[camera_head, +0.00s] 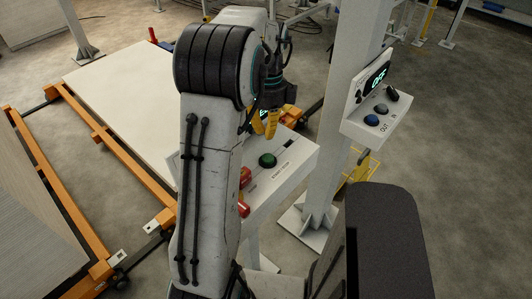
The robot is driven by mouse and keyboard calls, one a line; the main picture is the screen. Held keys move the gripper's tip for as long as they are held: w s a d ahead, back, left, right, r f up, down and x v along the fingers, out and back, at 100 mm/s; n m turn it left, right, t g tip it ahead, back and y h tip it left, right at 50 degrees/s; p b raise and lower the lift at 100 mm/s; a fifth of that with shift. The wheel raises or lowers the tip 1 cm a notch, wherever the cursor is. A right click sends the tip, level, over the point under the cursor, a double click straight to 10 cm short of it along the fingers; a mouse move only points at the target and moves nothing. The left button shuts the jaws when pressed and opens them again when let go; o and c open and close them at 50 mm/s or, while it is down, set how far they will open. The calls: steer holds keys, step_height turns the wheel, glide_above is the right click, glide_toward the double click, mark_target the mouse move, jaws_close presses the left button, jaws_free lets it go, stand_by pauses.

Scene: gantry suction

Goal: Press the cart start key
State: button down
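A pale slanted control panel (292,163) stands just beyond my arm, at the middle of the view. A round green key (267,160) sits on it, with a small printed label that is too small to read for sure. My gripper (267,127) has yellow fingertips and points down above and behind the green key, apart from it in the picture. The fingers look near each other, but whether they are open or shut is unclear. Nothing shows between them. My arm hides the panel's left part, where red parts (244,206) show at its edge.
A white post (334,120) rises right of the panel and carries a box (362,128) with an OFF display, a blue button (372,120) and a dark knob. An orange-framed cart (125,175) bears a pale board (120,95) at left.

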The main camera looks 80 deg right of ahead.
mark_target(266, 159)
steer(key=f, duration=0.5)
steer(key=f+p, duration=0.1)
steer(key=f, duration=0.2)
steer(key=shift+a+f, duration=0.1)
steer(key=shift+a, duration=0.25)
step_height(266, 159, down, 2)
steer(key=shift+f+b, duration=0.1)
steer(key=shift+b, duration=0.9)
steer(key=shift+a, duration=0.15)
steer(key=shift+f, duration=0.1)
steer(key=shift+r+p, duration=0.4)
steer(key=shift+r, duration=0.1)
step_height(266, 159, up, 14)
steer(key=d+p, duration=0.1)
steer(key=shift+d+f, duration=0.25)
steer(key=shift+d, duration=0.05)
